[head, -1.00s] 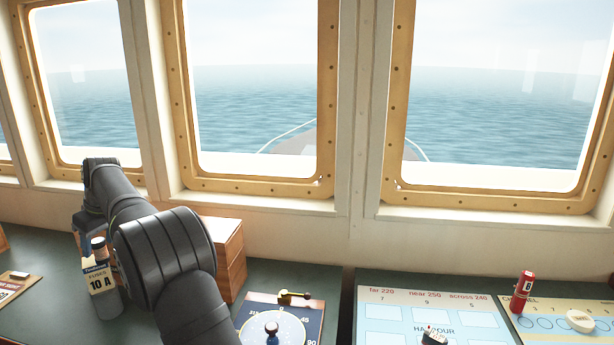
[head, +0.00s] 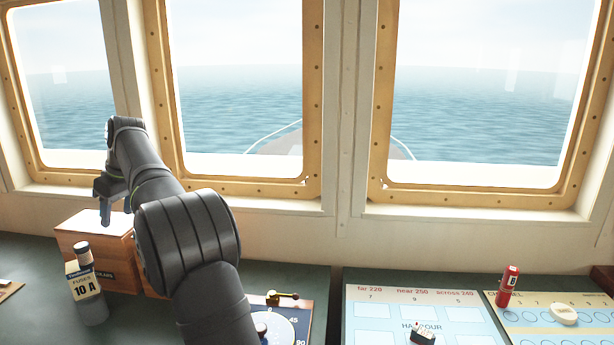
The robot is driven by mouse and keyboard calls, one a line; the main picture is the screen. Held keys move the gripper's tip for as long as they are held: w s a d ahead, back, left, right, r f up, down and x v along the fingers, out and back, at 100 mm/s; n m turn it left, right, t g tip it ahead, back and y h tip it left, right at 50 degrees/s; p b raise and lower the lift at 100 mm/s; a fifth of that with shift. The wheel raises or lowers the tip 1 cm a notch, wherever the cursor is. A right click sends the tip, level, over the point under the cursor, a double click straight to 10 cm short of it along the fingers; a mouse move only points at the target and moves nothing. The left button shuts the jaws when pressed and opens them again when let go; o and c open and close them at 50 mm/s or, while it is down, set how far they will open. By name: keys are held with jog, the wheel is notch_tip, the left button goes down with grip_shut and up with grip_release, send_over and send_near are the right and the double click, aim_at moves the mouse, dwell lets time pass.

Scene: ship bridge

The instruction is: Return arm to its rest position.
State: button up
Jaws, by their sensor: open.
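My arm rises from the bottom of the head view and reaches toward the windows at the left. My gripper (head: 112,200) points down at the end of the arm, above the top of a wooden box (head: 108,270). It is open, and I see nothing between its fingers. Part of the box is hidden behind my arm.
A fuse bottle (head: 88,290) labelled 10 A stands in front of the box. A dial board (head: 303,315) is partly hidden by my arm. Right of it lie a harbour chart (head: 375,298) with a small ship model (head: 422,334), a red marker (head: 508,287) and a white oval piece (head: 563,314).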

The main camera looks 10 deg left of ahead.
aim_at(84, 245)
jog(key=s+a+f, duration=0.1)
jog(key=a+f, duration=0.1)
jog(key=a, duration=0.1)
jog(key=s+a+f, duration=0.1)
jog(key=a+f, duration=0.1)
jog(key=a, duration=0.1)
jog(key=s+a+f, duration=0.2)
jog(key=a, duration=0.1)
jog(key=shift+a+f, duration=0.15)
jog(key=shift+f, duration=0.1)
jog(key=f, duration=0.4)
jog(key=shift+s+a+f, duration=0.15)
jog(key=shift+a+f, duration=0.15)
jog(key=shift+a, duration=0.05)
jog(key=v, duration=0.3)
jog(key=shift+d+r, duration=0.15)
jog(key=shift+r, duration=0.1)
jog(key=shift+w+d+r, duration=0.25)
jog(key=shift+d+r, duration=0.05)
jog(key=shift+r, duration=0.3)
